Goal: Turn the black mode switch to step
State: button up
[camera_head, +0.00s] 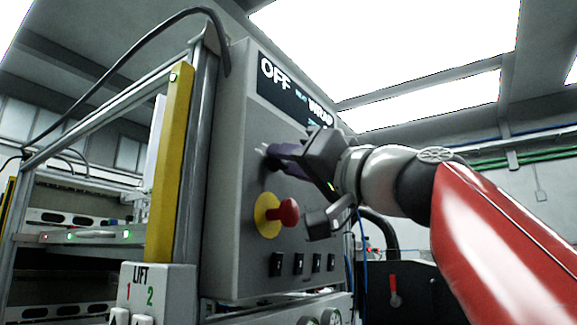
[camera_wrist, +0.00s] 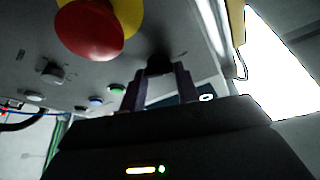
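The black mode switch (camera_wrist: 160,64) shows in the wrist view as a dark knob on the grey panel (camera_head: 233,190). My gripper (camera_head: 270,152) reaches the panel's upper part in the head view. In the wrist view its two fingers (camera_wrist: 160,74) stand on either side of the knob, and their tips appear to press on it. In the head view the fingers hide the knob. The switch's exact setting is not clear.
A red mushroom button (camera_head: 289,212) on a yellow disc (camera_head: 266,216) sits close below my fingers. A yellow post (camera_head: 170,165) and a LIFT box (camera_head: 158,283) stand at left.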

jog(key=c, duration=0.4)
jog(key=shift+r, duration=0.1)
jog(key=m+p, duration=0.1)
jog(key=m+h+p, duration=0.1)
jog(key=m, duration=0.1)
jog(key=m+h+p, duration=0.1)
jog(key=shift+s+a+r+m+t+p, duration=0.1)
jog(key=shift+s+r+m+t+p, duration=0.05)
jog(key=shift+r+m+t+p, duration=0.2)
jog(key=m+h+p, duration=0.1)
jog(key=m+p, duration=0.1)
jog(key=m+h+p, duration=0.1)
jog(key=m+p, duration=0.1)
jog(key=m, duration=0.1)
jog(key=shift+m+h+p, duration=0.3)
jog(key=shift+m, duration=0.05)
jog(key=m+g+h+p, duration=0.1)
jog(key=m, duration=0.3)
jog(key=shift+f+m, duration=0.15)
jog(key=shift+m, duration=0.15)
jog(key=m+g+h, duration=0.1)
jog(key=m+g, duration=0.1)
jog(key=m, duration=0.2)
jog(key=shift+m, duration=0.3)
